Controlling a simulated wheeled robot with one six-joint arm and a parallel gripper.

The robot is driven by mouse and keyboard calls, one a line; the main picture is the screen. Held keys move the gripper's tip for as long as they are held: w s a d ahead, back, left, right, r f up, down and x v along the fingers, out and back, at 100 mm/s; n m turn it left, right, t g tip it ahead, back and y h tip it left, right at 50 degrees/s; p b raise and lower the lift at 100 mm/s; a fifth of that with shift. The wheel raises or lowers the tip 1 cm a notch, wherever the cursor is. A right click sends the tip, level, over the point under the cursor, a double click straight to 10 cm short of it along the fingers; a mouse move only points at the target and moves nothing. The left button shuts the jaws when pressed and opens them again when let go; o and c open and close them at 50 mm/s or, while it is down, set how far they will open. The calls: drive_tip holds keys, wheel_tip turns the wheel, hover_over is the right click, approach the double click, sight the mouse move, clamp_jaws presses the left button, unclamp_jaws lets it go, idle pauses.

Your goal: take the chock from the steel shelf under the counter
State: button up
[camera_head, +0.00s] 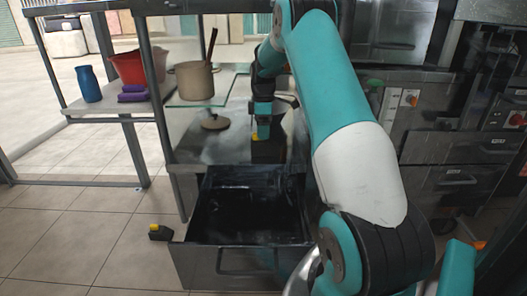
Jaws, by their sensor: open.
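A dark block with a yellow patch, which looks like the chock (267,152), is on the steel shelf (205,150) under the counter. My gripper (263,132) points down right at the top of this block. It is open, but its fingers are small and partly dark, so I cannot tell whether they are around the block or just above it. My arm hides the right part of the shelf.
An open, dark drawer (218,262) juts out below the shelf. A small black and yellow object (159,232) is at its left. A round brown disc (215,123) lies on the shelf.

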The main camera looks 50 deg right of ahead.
sight(266, 143)
wheel_tip(266, 143, down, 4)
drive_tip(key=shift+s+r+b, duration=0.1)
drive_tip(key=shift+r+b, duration=0.1)
drive_tip(key=shift+b, duration=0.5)
drive_tip(key=shift+r, duration=0.1)
drive_tip(key=c, duration=1.2)
drive_tip(key=shift+r, duration=0.15)
